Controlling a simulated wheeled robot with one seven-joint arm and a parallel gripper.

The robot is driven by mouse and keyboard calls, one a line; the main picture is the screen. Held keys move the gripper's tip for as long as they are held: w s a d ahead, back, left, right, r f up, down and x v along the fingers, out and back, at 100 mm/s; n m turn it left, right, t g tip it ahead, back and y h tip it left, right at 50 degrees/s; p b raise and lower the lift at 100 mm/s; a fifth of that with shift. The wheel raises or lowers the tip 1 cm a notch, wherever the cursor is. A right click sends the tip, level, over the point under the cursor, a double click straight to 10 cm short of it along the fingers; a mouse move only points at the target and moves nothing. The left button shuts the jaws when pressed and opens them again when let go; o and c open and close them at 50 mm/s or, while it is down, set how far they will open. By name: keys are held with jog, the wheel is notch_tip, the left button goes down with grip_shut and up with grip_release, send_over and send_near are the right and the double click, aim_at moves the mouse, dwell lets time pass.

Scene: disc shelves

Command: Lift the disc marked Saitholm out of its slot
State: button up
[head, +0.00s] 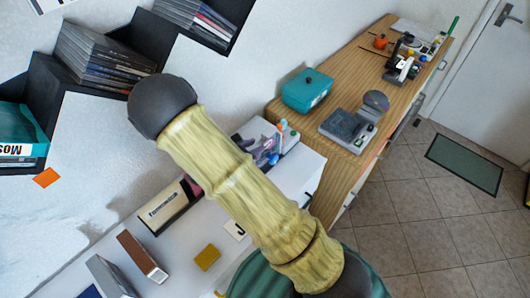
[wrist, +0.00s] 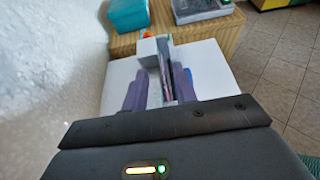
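I cannot read the name Saitholm on any disc case in either view. My gripper (wrist: 163,82) shows in the wrist view as two purple fingers set apart. A white slotted holder (wrist: 148,50) with a thin dark case (wrist: 176,78) stands between and just beyond the fingers. I cannot tell whether the fingers touch it. In the head view my gripper (head: 268,150) is partly hidden behind my arm, at the white cabinet's far end. Disc cases lie in a stack (head: 100,55) on a black stepped shelf (head: 45,80) at the upper left.
A case reading roughly "Fennimoor" (head: 168,205), a brown case (head: 142,257) and a yellow block (head: 207,257) are on the white surface. A wooden counter (head: 345,75) beyond holds a teal box (head: 307,90) and a grey device (head: 348,130). Tiled floor (head: 440,240) is open at right.

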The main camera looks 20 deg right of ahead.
jog(key=shift+p+x, duration=1.1)
jog(key=shift+x, duration=1.55)
jog(key=shift+a+f, duration=0.15)
grip_shut()
